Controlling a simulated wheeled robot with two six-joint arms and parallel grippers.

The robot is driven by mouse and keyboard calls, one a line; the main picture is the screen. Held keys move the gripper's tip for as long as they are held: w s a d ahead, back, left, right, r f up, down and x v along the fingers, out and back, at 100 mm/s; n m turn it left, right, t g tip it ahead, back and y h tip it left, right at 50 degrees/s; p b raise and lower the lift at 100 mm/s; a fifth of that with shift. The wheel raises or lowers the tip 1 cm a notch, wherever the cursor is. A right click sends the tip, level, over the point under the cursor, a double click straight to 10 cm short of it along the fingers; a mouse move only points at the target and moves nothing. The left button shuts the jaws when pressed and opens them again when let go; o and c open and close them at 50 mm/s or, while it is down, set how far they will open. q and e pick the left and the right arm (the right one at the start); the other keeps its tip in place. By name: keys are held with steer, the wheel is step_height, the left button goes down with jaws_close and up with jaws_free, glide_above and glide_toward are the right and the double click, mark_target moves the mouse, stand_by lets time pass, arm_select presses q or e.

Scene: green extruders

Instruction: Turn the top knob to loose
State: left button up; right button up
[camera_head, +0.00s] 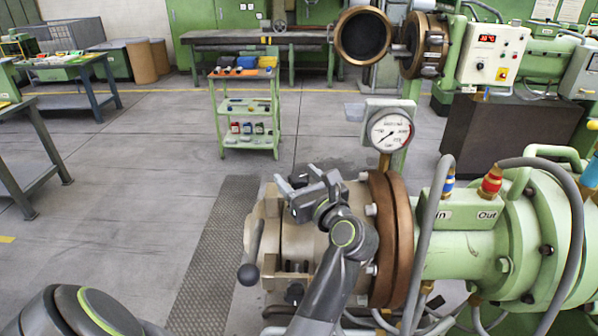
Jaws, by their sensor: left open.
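My left gripper (308,182) is open over the top of the beige clamp head (290,237) at the end of the green extruder (465,250). Its dark fingers are spread, and I see nothing held between them. I cannot make out a top knob; the gripper and wrist cover part of the head's upper side. I cannot tell whether the fingers touch the head. A lever with a dark ball end (248,274) hangs down on the head's left side. A dark round part (294,293) sits low on the head, partly beside my arm. My right gripper is not in view.
A pressure gauge (390,130) stands behind the brown flange (400,225). Grey hoses (424,240) loop over the extruder near the red fitting (491,181). A green trolley (246,108) stands farther back. The floor to the left is mostly clear.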

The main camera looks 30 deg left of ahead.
mark_target(299, 177)
arm_select(q)
step_height(299, 177, up, 10)
steer(key=shift+f+b, duration=0.1)
steer(key=shift+b, duration=0.95)
